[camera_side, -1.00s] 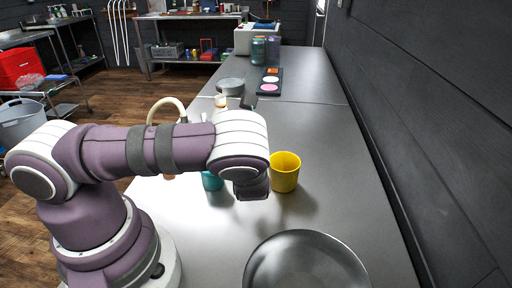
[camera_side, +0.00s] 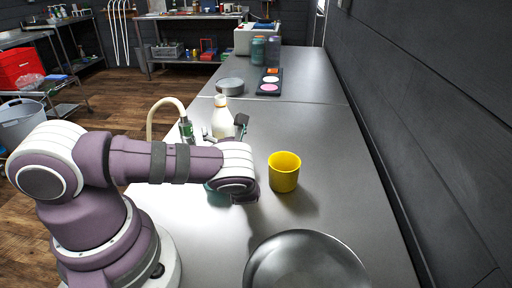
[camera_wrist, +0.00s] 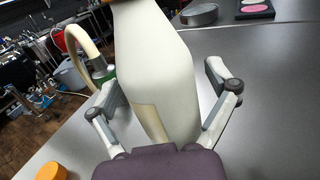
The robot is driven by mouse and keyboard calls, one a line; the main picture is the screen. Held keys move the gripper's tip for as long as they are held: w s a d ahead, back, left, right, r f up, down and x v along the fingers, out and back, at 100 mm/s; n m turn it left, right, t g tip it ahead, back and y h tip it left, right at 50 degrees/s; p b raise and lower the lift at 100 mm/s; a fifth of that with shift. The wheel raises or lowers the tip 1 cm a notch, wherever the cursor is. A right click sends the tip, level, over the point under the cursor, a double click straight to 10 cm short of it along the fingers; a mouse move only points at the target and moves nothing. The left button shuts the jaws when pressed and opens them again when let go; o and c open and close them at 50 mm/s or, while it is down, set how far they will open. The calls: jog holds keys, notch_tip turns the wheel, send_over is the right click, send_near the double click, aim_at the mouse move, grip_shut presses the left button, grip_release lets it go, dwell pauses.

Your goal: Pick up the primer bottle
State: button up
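The primer bottle is probably the pale cream bottle (camera_side: 221,122) with an orange band at its cap, upright on the grey bench beyond my arm; no label is readable. In the wrist view the bottle (camera_wrist: 158,60) fills the middle, its top cut off. My gripper (camera_wrist: 164,92) is open, with one finger on each side of the bottle and a visible gap on the right.
A yellow cup (camera_side: 284,173) stands right of my wrist, and a teal item (camera_side: 216,196) is partly hidden behind it. A curved cream hose (camera_wrist: 72,42) with a green part (camera_wrist: 106,75) is close left of the bottle. A metal bowl (camera_side: 305,262) is at the front.

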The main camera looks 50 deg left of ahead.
jog(key=c, duration=1.1)
jog(key=shift+r, duration=0.15)
